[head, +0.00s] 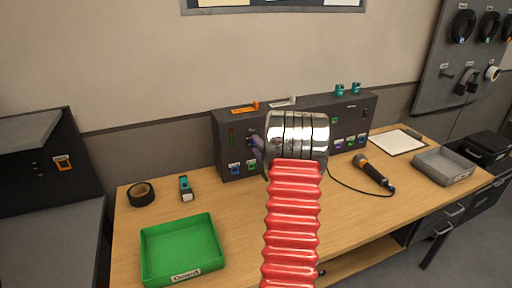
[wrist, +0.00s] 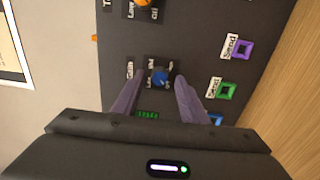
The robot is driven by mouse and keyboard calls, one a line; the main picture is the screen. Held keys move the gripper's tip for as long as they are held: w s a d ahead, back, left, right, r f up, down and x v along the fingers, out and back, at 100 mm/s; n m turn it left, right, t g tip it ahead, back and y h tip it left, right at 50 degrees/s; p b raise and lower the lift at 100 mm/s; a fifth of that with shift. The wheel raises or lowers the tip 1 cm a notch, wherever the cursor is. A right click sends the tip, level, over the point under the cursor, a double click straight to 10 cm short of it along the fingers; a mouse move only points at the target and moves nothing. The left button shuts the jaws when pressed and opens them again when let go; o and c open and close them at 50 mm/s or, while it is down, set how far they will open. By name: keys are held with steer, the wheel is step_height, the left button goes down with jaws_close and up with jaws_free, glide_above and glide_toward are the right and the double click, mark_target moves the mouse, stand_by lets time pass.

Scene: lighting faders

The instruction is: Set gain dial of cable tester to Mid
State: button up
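The cable tester (head: 365,106) is a dark grey box at the back of the wooden bench; its panel (wrist: 205,55) fills much of the wrist view, turned sideways. A small blue dial (wrist: 160,76) sits beside the label "Gain" (wrist: 130,69). My gripper (wrist: 160,79) has its purple fingers apart, one on each side of this dial. I cannot tell whether they touch it. The dial's pointer and the small labels around it are too small or partly covered to read. In the head view my red arm and silver wrist hide the middle of the tester, and only a bit of purple finger shows.
An orange knob (wrist: 143,3) and purple (wrist: 242,48) and green (wrist: 227,91) "Send" sockets are on the same panel. On the bench are a green "Good" tray (head: 180,226), black tape (head: 141,194), a microphone (head: 373,173) with cable and a grey tray (head: 443,178).

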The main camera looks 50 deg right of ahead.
steer(key=shift+w+d, duration=0.2)
steer(key=shift+w, duration=0.2)
